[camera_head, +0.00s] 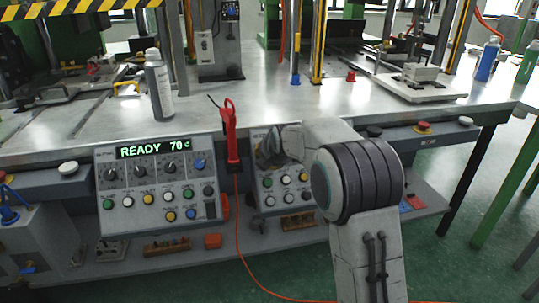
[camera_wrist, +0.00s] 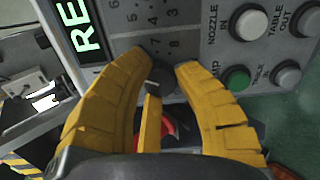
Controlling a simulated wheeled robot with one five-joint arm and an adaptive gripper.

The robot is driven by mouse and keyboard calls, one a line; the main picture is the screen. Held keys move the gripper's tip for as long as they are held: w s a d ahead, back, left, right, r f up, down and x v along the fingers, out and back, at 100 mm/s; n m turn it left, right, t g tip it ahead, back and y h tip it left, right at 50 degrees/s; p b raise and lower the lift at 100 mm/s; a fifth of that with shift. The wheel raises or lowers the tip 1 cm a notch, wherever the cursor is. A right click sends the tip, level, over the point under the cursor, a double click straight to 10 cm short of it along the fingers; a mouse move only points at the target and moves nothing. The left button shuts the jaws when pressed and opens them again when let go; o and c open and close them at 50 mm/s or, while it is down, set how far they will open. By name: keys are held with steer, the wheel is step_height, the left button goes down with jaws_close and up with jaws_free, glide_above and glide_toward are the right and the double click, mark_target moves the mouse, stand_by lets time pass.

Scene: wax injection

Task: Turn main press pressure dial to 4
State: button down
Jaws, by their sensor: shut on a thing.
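The dial (camera_wrist: 165,82) is a small dark grey round knob on a grey control panel, seen in the wrist view. Printed numbers such as 5, 6, 7 and 8 stand near it. My gripper (camera_wrist: 167,74) has its yellow fingers closed around the knob, which hides part of it. A light mark shows on the knob's near side, but I cannot tell which number it points at. In the head view my gripper (camera_head: 270,150) is at the upper part of the right control panel (camera_head: 255,189), and my arm hides much of that panel.
Beside the dial are a white button (camera_wrist: 249,25) and a green button (camera_wrist: 236,78). A left panel (camera_head: 152,208) with a READY 70 display stands beside the right one. A red tool (camera_head: 231,128) with a cable hangs between them. A spray bottle (camera_head: 158,85) stands on the table.

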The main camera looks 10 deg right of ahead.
steer(key=n, duration=0.4)
steer(key=shift+a+f+n, duration=0.1)
steer(key=shift+n, duration=0.5)
steer(key=c, duration=0.9)
jaws_free()
steer(key=v, duration=1.2)
